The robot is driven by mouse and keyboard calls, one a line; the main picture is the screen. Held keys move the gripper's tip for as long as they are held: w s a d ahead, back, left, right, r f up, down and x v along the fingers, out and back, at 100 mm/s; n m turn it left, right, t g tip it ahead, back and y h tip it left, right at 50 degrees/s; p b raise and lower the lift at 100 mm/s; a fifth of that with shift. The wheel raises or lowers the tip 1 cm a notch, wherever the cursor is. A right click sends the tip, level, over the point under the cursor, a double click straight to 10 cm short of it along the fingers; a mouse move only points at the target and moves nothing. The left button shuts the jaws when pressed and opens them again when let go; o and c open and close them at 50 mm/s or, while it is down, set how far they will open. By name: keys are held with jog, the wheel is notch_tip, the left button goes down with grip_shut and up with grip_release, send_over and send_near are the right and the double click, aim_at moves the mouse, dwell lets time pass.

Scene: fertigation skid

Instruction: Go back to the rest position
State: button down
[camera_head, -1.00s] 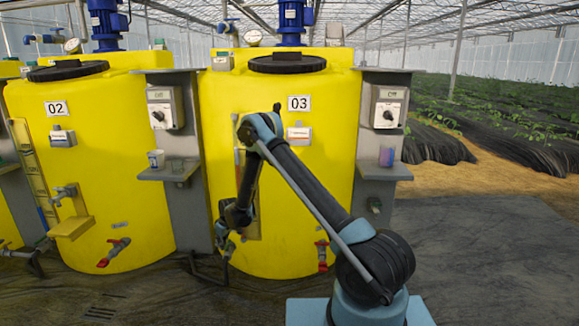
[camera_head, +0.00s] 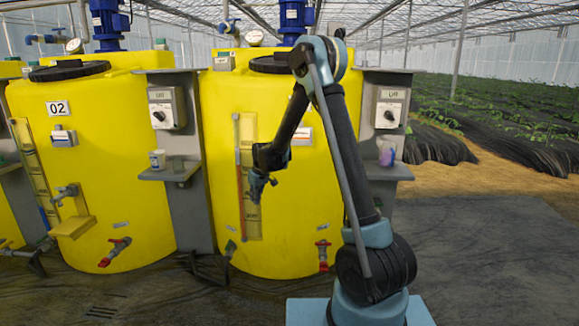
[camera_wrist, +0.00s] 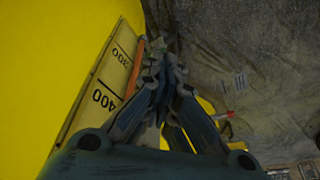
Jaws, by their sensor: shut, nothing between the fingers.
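My gripper (camera_head: 258,190) hangs in front of the right yellow tank (camera_head: 222,130), near the level gauge strip (camera_head: 247,150) on its front. In the wrist view my gripper (camera_wrist: 160,62) is shut and empty, its fingers together. The gauge's scale (camera_wrist: 108,80) with 300 and 400 marks shows to the left of the fingers. I cannot tell the exact gap between the fingertips and the tank. My arm is raised with its elbow high in front of the tank's lid and hides the tank's number plate.
Tank 02 (camera_head: 100,180) stands to the left. Another switch box (camera_head: 390,108) and shelf (camera_head: 388,172) are on the right. Red-handled valves (camera_head: 322,250) sit low. The right floor (camera_head: 480,250) is clear.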

jog(key=s+d+r+m+h, duration=0.1)
jog(key=s+d+r+m, duration=0.1)
jog(key=s+d+r, duration=0.8)
jog(key=s+d+r+m, duration=0.2)
jog(key=s+d+r, duration=0.4)
jog(key=s+d, duration=0.45)
jog(key=s+d+f+m, duration=0.1)
jog(key=s+d+f, duration=0.1)
jog(key=s+d, duration=0.2)
jog(key=s+d+f+m+h, duration=0.1)
jog(key=s+d, duration=0.4)
jog(key=s, duration=0.6)
jog(key=s+d+f+m, duration=0.2)
jog(key=s+d, duration=0.3)
jog(key=s, duration=0.3)
jog(key=shift+f+m, duration=0.4)
jog(key=shift+f, duration=0.15)
jog(key=shift+d, duration=0.1)
